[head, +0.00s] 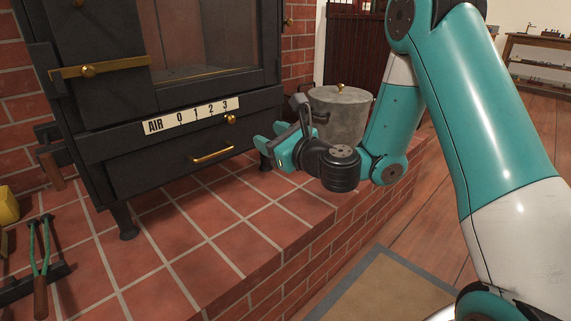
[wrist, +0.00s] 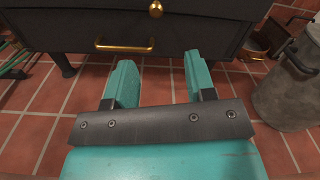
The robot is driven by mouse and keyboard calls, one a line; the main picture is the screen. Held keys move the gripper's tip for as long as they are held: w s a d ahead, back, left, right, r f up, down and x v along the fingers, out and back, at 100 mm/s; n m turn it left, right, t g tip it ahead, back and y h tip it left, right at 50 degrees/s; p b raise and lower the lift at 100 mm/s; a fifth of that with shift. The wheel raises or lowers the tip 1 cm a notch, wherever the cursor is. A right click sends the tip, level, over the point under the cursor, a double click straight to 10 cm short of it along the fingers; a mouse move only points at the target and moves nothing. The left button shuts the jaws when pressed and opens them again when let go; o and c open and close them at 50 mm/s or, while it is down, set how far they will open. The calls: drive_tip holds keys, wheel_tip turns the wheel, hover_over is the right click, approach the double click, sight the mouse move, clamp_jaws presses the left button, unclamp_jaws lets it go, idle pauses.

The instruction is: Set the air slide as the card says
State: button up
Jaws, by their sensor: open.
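The air slide's brass knob (head: 231,119) sits on the black stove front, just under the 3 of the cream AIR scale plate (head: 190,116), marked 0 to 3. The knob also shows at the top of the wrist view (wrist: 156,9); the scale is out of that view. My gripper (head: 270,137) is open and empty, low in front of the stove and to the right of the knob, apart from it. In the wrist view its two teal fingers (wrist: 160,72) stand wide apart, below the knob and the drawer handle. I see no card in either view.
A brass drawer handle (head: 212,154) sits below the scale. A grey lidded bin (head: 340,115) stands right of my gripper on the brick hearth. Green-handled tongs (head: 40,250) and a hammer lie at the left. The tiles before the stove are clear.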

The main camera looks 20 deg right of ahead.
drive_tip(key=b+v, duration=0.2)
drive_tip(key=v, duration=0.2)
idle(0.4)
drive_tip(key=s+a+r+n+g+y+p, duration=0.35)
drive_tip(key=s+a+n+g, duration=0.35)
drive_tip(key=n, duration=0.5)
drive_tip(key=s+a+r+n+g+y+p, duration=0.3)
drive_tip(key=s+a+r+n+g+p, duration=0.15)
drive_tip(key=s+a+n, duration=0.5)
drive_tip(key=s+d+r+n+g+h+p, duration=0.4)
drive_tip(key=s+d+n+g+h+p, duration=0.3)
drive_tip(key=s+n, duration=0.6)
wheel_tip(320, 180, up, 36)
drive_tip(key=w+n+t+h+p, duration=0.1)
drive_tip(key=w+p, duration=0.1)
drive_tip(key=p, duration=3.3)
drive_tip(key=shift+w+r+n+p, duration=0.2)
drive_tip(key=shift+n+p, duration=0.15)
